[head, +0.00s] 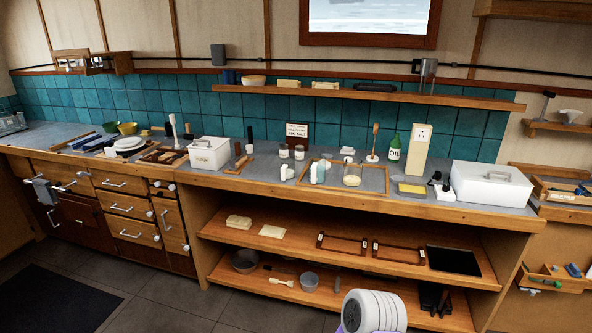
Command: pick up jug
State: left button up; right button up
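I cannot say for certain which thing is the jug. A small grey open container (309,280) stands on the lowest shelf under the counter, next to a wider grey bowl (245,262). On the counter, a small white vessel (287,173) stands left of a wooden-framed tray (335,184). A white and pale blue container (317,173) and a low round clear vessel (352,176) are on the tray. A green bottle labelled OIL (394,148) stands behind it. Neither gripper is in view; a white ribbed part of mine shows at the bottom.
A tall cream block with a socket (417,150) stands near the bottle. A wooden shelf (460,100) runs above the counter. Drawers (125,208) are at left. The floor (150,270) ahead is clear.

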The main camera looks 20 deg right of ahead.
aim_at(317, 163)
jog(key=u, duration=0.05)
jog(key=i, duration=1.8)
jog(key=z, duration=1.5)
jog(key=i, duration=0.75)
jog(key=z, duration=0.8)
